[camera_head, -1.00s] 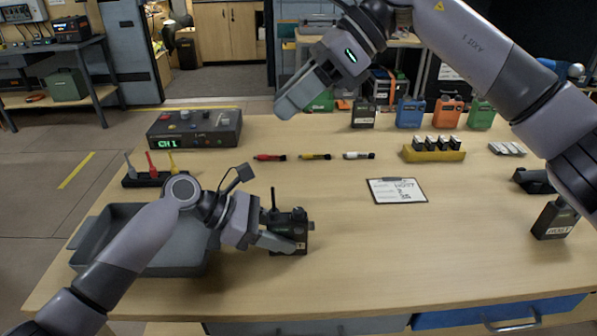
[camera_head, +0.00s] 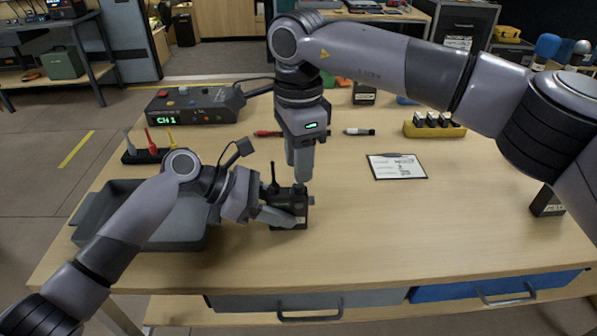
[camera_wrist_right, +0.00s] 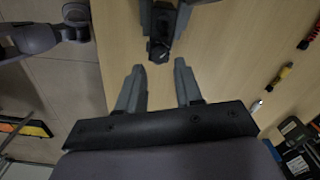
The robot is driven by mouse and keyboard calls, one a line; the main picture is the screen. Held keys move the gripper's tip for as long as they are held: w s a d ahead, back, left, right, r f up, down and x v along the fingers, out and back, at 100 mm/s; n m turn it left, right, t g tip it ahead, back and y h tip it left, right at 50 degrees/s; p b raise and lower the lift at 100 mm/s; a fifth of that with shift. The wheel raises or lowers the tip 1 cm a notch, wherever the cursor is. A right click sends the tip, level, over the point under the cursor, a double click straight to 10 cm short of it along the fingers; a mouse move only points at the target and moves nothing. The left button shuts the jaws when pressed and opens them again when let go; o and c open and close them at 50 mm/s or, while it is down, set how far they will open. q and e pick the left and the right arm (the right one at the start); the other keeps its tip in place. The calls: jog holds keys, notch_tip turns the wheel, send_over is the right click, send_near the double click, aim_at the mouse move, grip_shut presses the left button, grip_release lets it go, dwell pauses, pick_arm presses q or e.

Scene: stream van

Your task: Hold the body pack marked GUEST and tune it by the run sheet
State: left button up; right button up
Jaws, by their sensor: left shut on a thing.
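My left gripper (camera_head: 282,214) is shut on a dark body pack (camera_head: 301,203) and holds it upright at the table's left middle. The pack has a short black antenna; its label is mostly hidden by the fingers. My right gripper (camera_head: 302,178) points down just above the pack. In the right wrist view its two fingers (camera_wrist_right: 159,80) are apart and empty, with a dark knob-like part of the pack (camera_wrist_right: 158,50) just beyond them. The run sheet (camera_head: 397,168) lies on a clipboard to the right; its writing is too small to read.
A grey tray (camera_head: 88,232) stands at the left. A control box reading CH 1 (camera_head: 190,105) is behind. A yellow battery holder (camera_head: 435,130) and another pack (camera_head: 547,203) are at the right. The front right table is clear.

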jog(key=shift+f, duration=1.95)
jog(key=m, duration=0.6)
jog(key=shift+m, duration=0.4)
jog(key=c, duration=0.6)
